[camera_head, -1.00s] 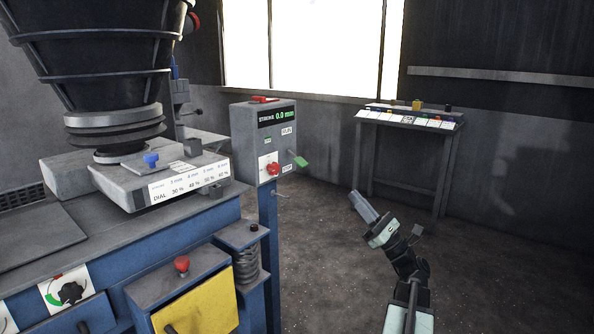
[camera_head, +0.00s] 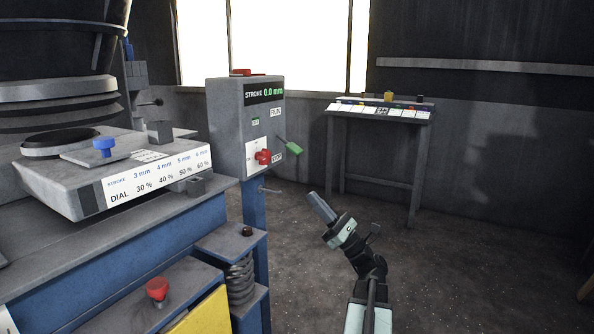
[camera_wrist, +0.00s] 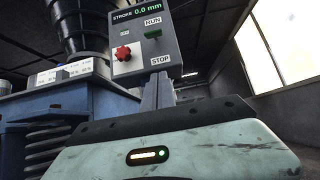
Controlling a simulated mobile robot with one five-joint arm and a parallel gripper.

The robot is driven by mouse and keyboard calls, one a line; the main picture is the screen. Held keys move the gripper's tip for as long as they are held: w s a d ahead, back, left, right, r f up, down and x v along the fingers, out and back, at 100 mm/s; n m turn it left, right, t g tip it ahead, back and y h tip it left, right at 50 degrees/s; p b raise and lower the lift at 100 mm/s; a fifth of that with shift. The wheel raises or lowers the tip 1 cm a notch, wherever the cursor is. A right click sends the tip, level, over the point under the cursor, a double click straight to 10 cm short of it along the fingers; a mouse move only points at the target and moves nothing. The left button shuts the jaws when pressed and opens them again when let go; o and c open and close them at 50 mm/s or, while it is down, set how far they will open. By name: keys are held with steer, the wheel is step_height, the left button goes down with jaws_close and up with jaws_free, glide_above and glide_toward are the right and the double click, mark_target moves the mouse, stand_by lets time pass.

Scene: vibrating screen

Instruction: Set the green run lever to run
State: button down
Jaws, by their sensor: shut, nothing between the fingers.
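The green run lever (camera_head: 292,148) sticks out from the right side of the grey control box (camera_head: 228,125), between a RUN label above and a STOP label below. Its exact setting is hard to tell. It also shows in the wrist view (camera_wrist: 153,33), just under the RUN label. The box's display (camera_head: 265,94) reads stroke 0.0 mm. My gripper (camera_head: 318,203) is shut and empty, below and slightly right of the lever, apart from it. In the wrist view my closed fingers (camera_wrist: 158,93) point up toward the box, below the STOP label.
A red knob (camera_head: 263,157) sits on the box close to the lever. A thin rod juts from the blue post (camera_head: 254,215) below. The blue machine with a spring and red button (camera_head: 157,288) fills the left. A bench (camera_head: 380,112) stands behind; floor at right is clear.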

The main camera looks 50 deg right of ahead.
mark_target(289, 144)
steer(key=shift+r, duration=0.1)
steer(key=w+a+r+p, duration=0.1)
steer(key=w+r+p, duration=0.4)
steer(key=r+p, duration=0.5)
steer(key=shift+r, duration=0.15)
